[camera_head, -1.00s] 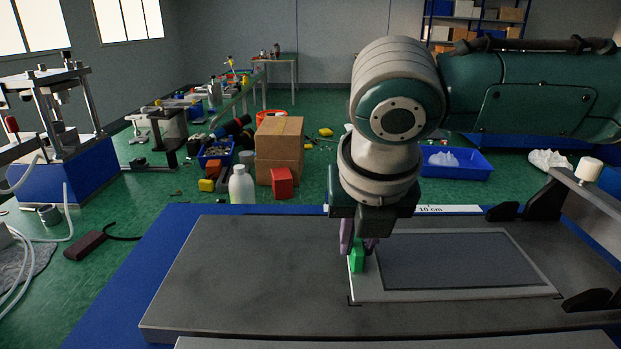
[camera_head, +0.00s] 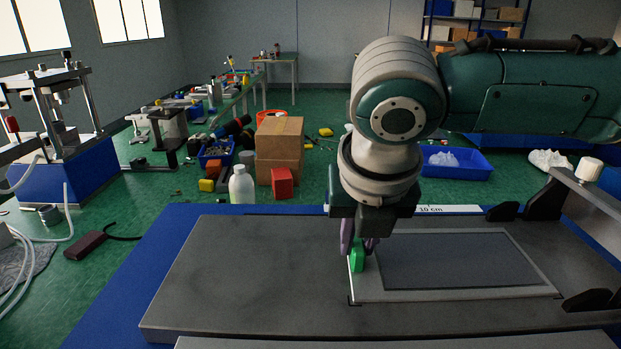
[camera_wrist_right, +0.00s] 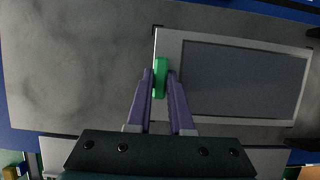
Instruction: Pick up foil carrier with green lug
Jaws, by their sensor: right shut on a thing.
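The foil carrier (camera_head: 535,287) is a flat, light-framed rectangle with a dark grey panel (camera_head: 450,260). It lies flat on the grey plate. Its green lug (camera_head: 357,259) stands at its left edge. My right gripper (camera_head: 360,246) points down at that edge, with its purple fingers shut on the green lug. In the right wrist view the green lug (camera_wrist_right: 160,80) sits between the two fingertips (camera_wrist_right: 160,84), and the carrier (camera_wrist_right: 245,80) extends to the right. My left gripper is not in view.
The grey plate (camera_head: 240,270) has free room left of the carrier and rests on a blue surface (camera_head: 110,305). Black brackets (camera_head: 545,200) stand at its right side. A white bottle (camera_head: 242,186), cardboard boxes (camera_head: 279,140) and a red block (camera_head: 282,182) stand behind.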

